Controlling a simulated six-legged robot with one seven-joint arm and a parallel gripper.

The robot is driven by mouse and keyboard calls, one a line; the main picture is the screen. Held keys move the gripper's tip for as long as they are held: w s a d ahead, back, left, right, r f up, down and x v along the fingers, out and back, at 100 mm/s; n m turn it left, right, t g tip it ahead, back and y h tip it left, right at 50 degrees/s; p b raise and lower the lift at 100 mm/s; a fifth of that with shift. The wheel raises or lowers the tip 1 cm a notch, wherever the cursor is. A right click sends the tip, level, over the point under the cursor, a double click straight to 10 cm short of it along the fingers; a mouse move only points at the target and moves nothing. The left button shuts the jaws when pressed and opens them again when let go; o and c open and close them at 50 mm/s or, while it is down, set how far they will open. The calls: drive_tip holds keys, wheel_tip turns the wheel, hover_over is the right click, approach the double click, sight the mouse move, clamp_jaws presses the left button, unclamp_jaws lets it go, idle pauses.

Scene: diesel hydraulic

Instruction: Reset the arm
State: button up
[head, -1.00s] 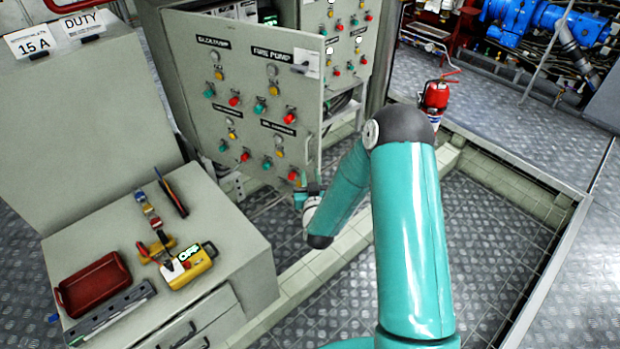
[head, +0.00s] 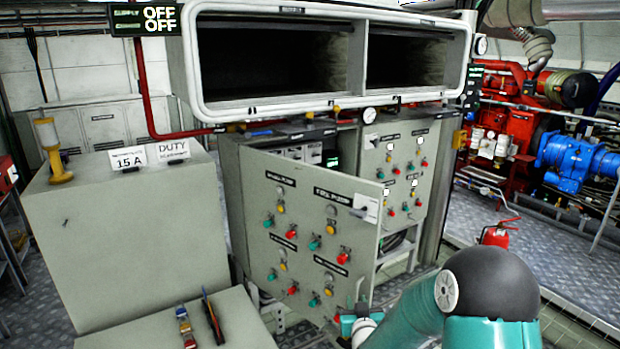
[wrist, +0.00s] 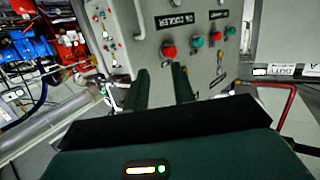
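My teal arm (head: 490,335) enters the head view at the bottom right, with its dark rounded joint (head: 492,284) uppermost. The arm's far part lies low in front of the open cabinet door (head: 310,240); its end is partly cut off by the bottom edge. In the wrist view, my gripper (wrist: 162,86) has two dark green fingers standing apart with nothing between them. They point toward a grey panel (wrist: 198,50) with red and green buttons. I cannot tell whether the fingertips touch it.
A grey desk (head: 130,235) stands at the left, with a few tools on its lower top. A second button panel (head: 398,180) is behind the open door. A red extinguisher (head: 498,233) stands right of the cabinets. Patterned metal floor (head: 575,265) is clear at the right.

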drive_tip(key=s+r+g, duration=0.5)
drive_tip(key=s+r, duration=0.8)
drive_tip(key=r, duration=0.2)
drive_tip(key=s+d+r+g, duration=0.1)
drive_tip(key=s+r+g, duration=0.1)
drive_tip(key=s, duration=0.9)
drive_tip(key=s+d+r+g, duration=0.1)
drive_tip(key=s+r+g, duration=0.2)
drive_tip(key=s, duration=0.9)
drive_tip(key=shift+s+d+m, duration=0.2)
drive_tip(key=shift+m, duration=0.1)
